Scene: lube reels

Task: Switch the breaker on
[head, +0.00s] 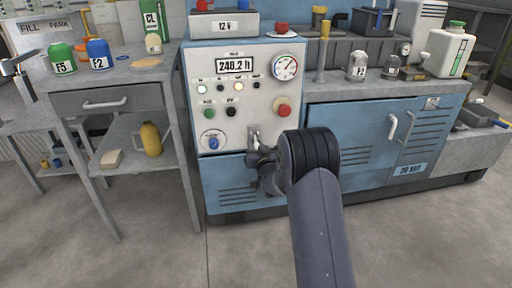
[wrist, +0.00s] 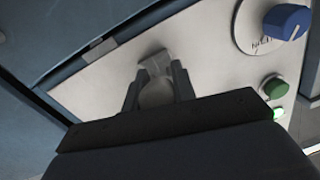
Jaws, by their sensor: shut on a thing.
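The breaker (head: 253,134) is a small pale metal lever fitting low on the white control panel, right of a blue knob. In the head view my gripper (head: 257,158) is at its lower part, and my dark wrist hides some of it. In the wrist view the two dark fingers (wrist: 158,79) stand on either side of the pale grey breaker handle (wrist: 156,93) and are shut on it. Whether the handle stands at on or off cannot be told.
The panel (head: 259,122) carries the blue knob (head: 213,142), a green button (head: 209,112), a red button (head: 283,108), a display (head: 235,65) and a gauge (head: 286,67). A blue cabinet with handles (head: 393,127) stands to the right, and a grey table (head: 118,101) to the left.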

